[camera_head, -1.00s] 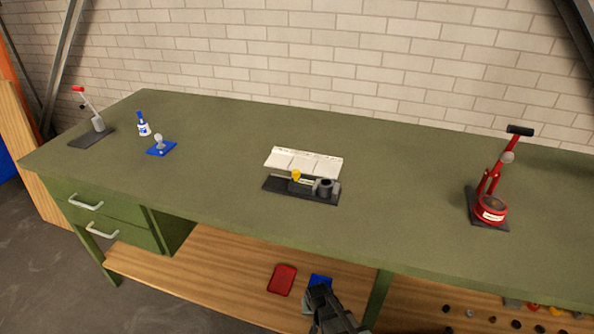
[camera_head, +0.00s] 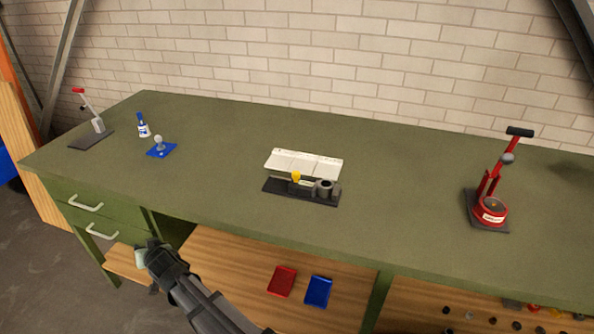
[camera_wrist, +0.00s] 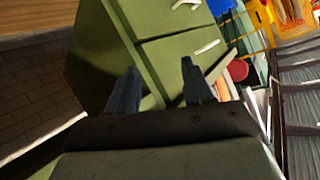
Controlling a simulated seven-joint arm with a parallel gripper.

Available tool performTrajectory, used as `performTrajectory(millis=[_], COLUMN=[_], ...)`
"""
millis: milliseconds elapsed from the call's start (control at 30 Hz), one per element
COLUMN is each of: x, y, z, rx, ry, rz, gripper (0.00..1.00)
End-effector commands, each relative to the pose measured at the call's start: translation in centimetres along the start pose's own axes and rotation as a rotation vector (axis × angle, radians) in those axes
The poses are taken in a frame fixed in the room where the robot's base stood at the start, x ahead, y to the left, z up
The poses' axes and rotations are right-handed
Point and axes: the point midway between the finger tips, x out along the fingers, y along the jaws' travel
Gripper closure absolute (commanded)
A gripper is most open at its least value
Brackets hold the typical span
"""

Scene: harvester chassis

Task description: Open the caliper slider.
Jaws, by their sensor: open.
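A fixture (camera_head: 318,196) with a dark base stands near the middle of the green bench. It has a yellow knob (camera_head: 296,177) and a grey cylinder, with white panels (camera_head: 303,162) behind. It looks like the caliper slider, but the frames do not make that certain. My gripper (camera_head: 146,252) is in front of the bench at the lower left, below the top and close to the drawers, well apart from the fixture. In the wrist view my gripper (camera_wrist: 158,66) has its two fingers spread with nothing between them, and the fixture is out of view.
Green drawers (camera_head: 100,212) with pale handles are at the bench's left; they also show in the wrist view (camera_wrist: 175,45). A red press (camera_head: 490,205) stands at right, a red-handled lever (camera_head: 92,135), bottle (camera_head: 143,125) and blue-based piece (camera_head: 161,149) at left. The top between is clear.

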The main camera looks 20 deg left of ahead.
Motion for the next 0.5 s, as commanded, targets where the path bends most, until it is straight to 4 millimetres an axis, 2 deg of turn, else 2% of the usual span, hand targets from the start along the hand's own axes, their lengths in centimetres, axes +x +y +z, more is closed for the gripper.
performTrajectory(millis=[33,100,233,367,500], x=[0.0,-0.3,-1.1,-2.0,-3.0], y=[-2.9,-5.9,-9.5,-10.6,-8.8], z=[-1.1,-2.5,-5.1,-7.8,-11.3], rx=[-0.003,-0.005,-0.01,-0.018,-0.034], ry=[0.023,0.049,0.081,0.092,0.081], rz=[-0.036,-0.074,-0.115,-0.115,-0.069], gripper=[0.49,0.49,0.49,0.49,0.49])
